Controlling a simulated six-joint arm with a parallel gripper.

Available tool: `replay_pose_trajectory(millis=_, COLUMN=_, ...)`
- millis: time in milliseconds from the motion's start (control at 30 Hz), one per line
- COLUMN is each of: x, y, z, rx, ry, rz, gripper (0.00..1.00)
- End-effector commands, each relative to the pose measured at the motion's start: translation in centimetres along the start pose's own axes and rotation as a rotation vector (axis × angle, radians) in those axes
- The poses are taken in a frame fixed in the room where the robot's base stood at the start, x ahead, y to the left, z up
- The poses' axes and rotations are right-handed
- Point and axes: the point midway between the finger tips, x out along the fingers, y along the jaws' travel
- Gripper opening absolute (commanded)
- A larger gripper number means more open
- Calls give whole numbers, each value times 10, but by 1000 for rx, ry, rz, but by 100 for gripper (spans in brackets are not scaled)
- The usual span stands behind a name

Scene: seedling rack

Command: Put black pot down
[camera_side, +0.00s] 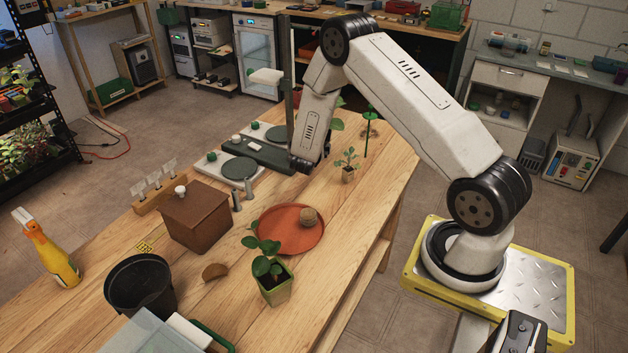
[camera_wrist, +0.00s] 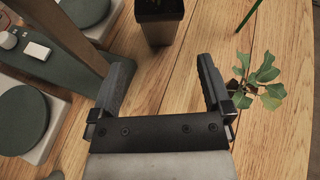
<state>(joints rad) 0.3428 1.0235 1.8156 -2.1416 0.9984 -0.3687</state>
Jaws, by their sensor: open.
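A small square black pot (camera_wrist: 160,22) stands on the wooden table at the top edge of the wrist view, with its upper part cut off. My gripper (camera_wrist: 163,72) is open, with its two fingers spread wide and bare wood between them. The pot lies beyond the fingertips, apart from them. In the side view my gripper (camera_side: 304,164) is low over the table beside the scale, and its fingers are mostly hidden. That pot is hidden behind my arm there; green leaves (camera_side: 337,125) show beside the arm. A larger round black pot (camera_side: 140,288) stands at the front left.
A seedling (camera_wrist: 260,84) is close to my right finger, and a green stake (camera_side: 368,130) stands behind it. Scales (camera_side: 240,172) and a post (camera_side: 289,95) are on the left. A terracotta saucer (camera_side: 283,244), brown box (camera_side: 195,215) and potted plant (camera_side: 275,287) stand nearer the camera.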

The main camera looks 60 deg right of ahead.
Motion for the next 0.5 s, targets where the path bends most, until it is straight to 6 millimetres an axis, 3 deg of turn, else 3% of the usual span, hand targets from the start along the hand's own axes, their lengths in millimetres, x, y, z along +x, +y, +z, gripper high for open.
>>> replay_pose_trajectory(millis=333, x=-2, y=-1, z=1, rx=11, ry=6, rz=-7, gripper=100)
replay_pose_trajectory(millis=500, x=-13, y=-7, z=4, rx=73, ry=46, rz=-46, gripper=100)
